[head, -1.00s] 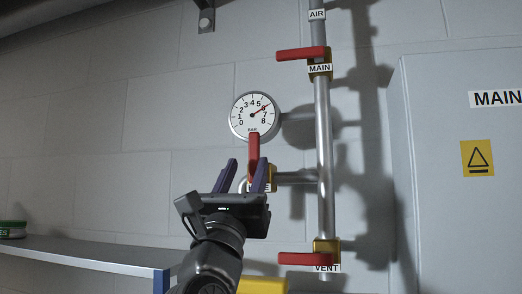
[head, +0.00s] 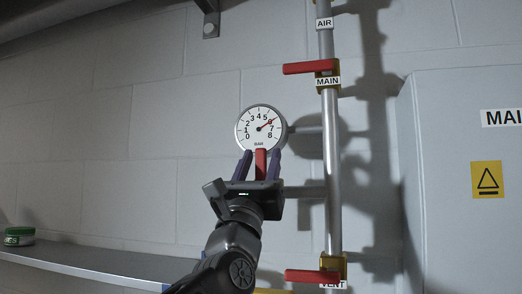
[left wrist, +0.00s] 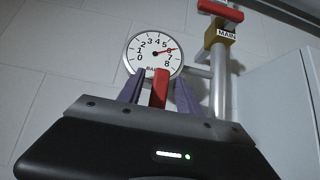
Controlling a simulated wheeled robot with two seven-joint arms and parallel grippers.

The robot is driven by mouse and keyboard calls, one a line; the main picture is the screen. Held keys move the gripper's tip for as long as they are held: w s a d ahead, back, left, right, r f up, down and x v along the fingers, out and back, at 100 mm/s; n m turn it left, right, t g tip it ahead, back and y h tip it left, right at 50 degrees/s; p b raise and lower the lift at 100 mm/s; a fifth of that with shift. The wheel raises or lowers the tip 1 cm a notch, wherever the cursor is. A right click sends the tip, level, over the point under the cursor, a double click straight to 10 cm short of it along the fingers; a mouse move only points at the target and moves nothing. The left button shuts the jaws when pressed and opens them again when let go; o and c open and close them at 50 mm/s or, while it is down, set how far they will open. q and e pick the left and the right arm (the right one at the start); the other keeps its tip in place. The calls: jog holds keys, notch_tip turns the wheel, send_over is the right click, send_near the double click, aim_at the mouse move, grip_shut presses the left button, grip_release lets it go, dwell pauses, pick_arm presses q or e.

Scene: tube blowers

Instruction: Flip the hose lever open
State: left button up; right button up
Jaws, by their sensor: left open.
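The hose lever is a red handle (head: 261,163) standing upright just below the gauge in the head view; its label is hidden behind my gripper. My left gripper (head: 260,166) is open, with one purple finger on each side of the red handle. In the left wrist view the red handle (left wrist: 160,88) also stands between the two fingers (left wrist: 158,92), a gap showing on each side. The lower end of the lever and its valve body are hidden behind the gripper. My right gripper does not show.
A round gauge (head: 261,131) is just above. The vertical pipe (head: 332,180) at right carries the red MAIN lever (head: 311,68) and the red VENT lever (head: 312,276), both lying sideways. A grey cabinet (head: 440,170) stands further right. A shelf (head: 100,262) with a green tin (head: 19,236) is lower left.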

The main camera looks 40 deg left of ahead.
pick_arm(q)
jog(key=shift+w, duration=0.1)
grip_shut()
dwell(0.4)
dwell(1.0)
